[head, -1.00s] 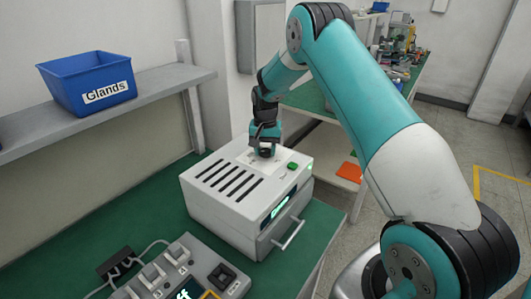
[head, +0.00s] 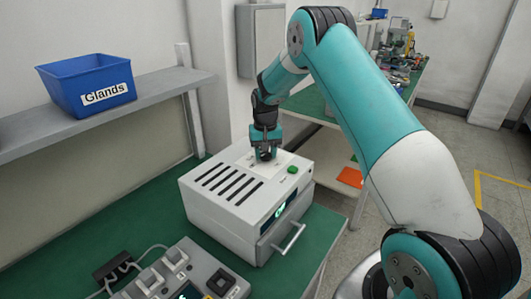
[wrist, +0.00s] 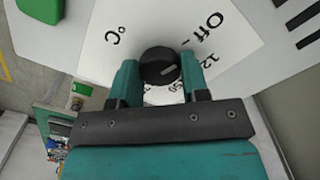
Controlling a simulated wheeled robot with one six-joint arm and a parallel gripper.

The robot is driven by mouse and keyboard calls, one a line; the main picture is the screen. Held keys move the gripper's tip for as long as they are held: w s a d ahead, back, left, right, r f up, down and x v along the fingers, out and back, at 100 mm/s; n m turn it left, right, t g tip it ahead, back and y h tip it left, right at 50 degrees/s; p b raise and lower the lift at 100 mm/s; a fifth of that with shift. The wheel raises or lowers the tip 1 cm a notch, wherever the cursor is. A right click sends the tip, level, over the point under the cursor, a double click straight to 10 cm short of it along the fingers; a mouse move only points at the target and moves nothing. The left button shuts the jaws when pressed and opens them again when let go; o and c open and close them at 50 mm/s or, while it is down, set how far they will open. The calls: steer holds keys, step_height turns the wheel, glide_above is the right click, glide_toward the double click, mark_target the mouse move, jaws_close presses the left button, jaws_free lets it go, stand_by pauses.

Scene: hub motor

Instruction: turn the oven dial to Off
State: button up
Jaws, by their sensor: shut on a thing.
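The oven (head: 225,205) is a white box with top slots, standing on the green bench. Its round black dial (wrist: 157,60) is on a white label plate (wrist: 105,55) printed with "Off", "°C" and numbers. The dial's pale pointer line is visible in the wrist view, angled to the right; I cannot tell exactly which mark it meets. My gripper (head: 265,150) points down over the oven top, its teal fingers shut on the dial from both sides. In the head view the gripper mostly hides the dial.
A green button (head: 292,169) sits on the oven top, beside the plate. A lit display (head: 279,212) and a handle (head: 289,238) are on its front. A grey control box (head: 185,272) stands nearby. A blue "Glands" bin (head: 87,83) is on the shelf.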

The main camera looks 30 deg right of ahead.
mark_target(266, 154)
steer(key=o, duration=0.9)
steer(key=shift+r, duration=0.1)
step_height(266, 154, up, 17)
steer(key=b, duration=0.3)
steer(key=shift+r, duration=0.15)
steer(key=s+a+r+n+y, duration=0.25)
steer(key=s+a+n, duration=0.45)
steer(key=s+a, duration=1.1)
steer(key=s+a+f+n, duration=0.1)
steer(key=s+a, duration=0.1)
steer(key=s, duration=0.4)
steer(key=s+a+n+y, duration=0.1)
steer(key=s+a+n, duration=0.1)
steer(key=s, duration=0.4)
steer(key=s+a+f+n, duration=0.1)
steer(key=s+a+n, duration=0.1)
steer(key=s+a, duration=0.2)
steer(key=shift+s+a+f+y, duration=0.1)
steer(key=shift+s+f+y, duration=0.1)
steer(key=shift+s, duration=0.35)
steer(key=shift+s+a+f+y, duration=0.1)
steer(key=shift+s+y, duration=0.05)
steer(key=shift+s, duration=0.4)
